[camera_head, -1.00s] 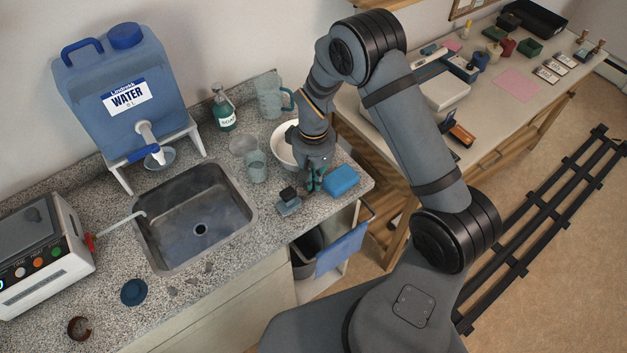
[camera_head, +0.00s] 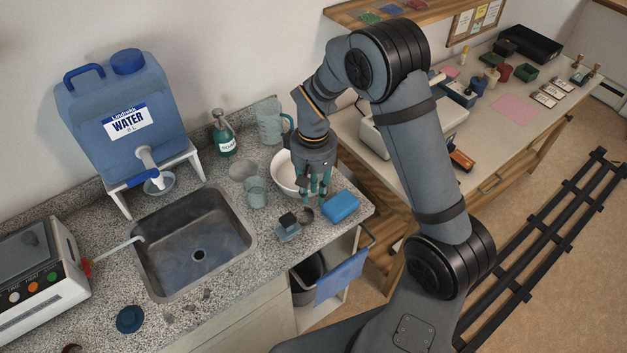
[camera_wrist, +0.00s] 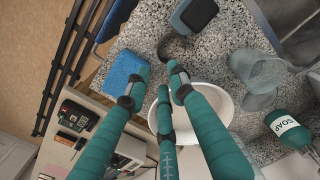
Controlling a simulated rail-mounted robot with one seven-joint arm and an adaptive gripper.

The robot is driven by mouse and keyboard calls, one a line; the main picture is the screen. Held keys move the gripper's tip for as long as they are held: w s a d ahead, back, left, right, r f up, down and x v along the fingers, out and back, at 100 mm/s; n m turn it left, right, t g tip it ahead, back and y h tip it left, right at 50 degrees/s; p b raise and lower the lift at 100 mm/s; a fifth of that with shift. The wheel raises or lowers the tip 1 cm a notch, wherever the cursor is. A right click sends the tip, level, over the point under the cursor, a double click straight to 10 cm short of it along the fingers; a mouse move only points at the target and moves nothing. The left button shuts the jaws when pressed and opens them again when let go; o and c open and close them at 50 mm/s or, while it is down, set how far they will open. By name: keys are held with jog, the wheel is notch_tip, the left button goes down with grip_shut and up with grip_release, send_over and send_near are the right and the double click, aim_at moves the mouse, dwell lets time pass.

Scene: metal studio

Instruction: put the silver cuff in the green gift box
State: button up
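A small dark grey curved band, apparently the silver cuff (camera_head: 307,214), lies on the speckled counter beside a small grey-blue block. It shows as a dark arc in the wrist view (camera_wrist: 175,48), just beyond my fingertips. My gripper (camera_head: 318,192) has three teal fingers and points down above the counter, between the white bowl and the blue sponge. In the wrist view my gripper (camera_wrist: 160,85) has its fingers spread, with nothing between them. A small green box (camera_head: 527,72), apparently the gift box, stands on the far workbench at the right.
The blue sponge (camera_head: 341,207), white bowl (camera_head: 284,178), black-topped block (camera_head: 288,228) and a clear cup (camera_head: 256,191) stand close around my gripper. The sink (camera_head: 195,245) is at left. A red box (camera_head: 505,72) and a pink sheet (camera_head: 516,109) are near the green box.

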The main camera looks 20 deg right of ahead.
jog(key=shift+o, duration=0.3)
jog(key=shift+r, duration=2.75)
jog(key=m, duration=1.6)
send_over(309, 220)
jog(key=f, duration=0.6)
jog(key=shift+d+f, duration=0.25)
jog(key=shift+f, duration=0.15)
jog(key=shift+a+f+p, duration=0.2)
jog(key=shift+f+p, duration=0.75)
jog(key=shift+f, duration=1.8)
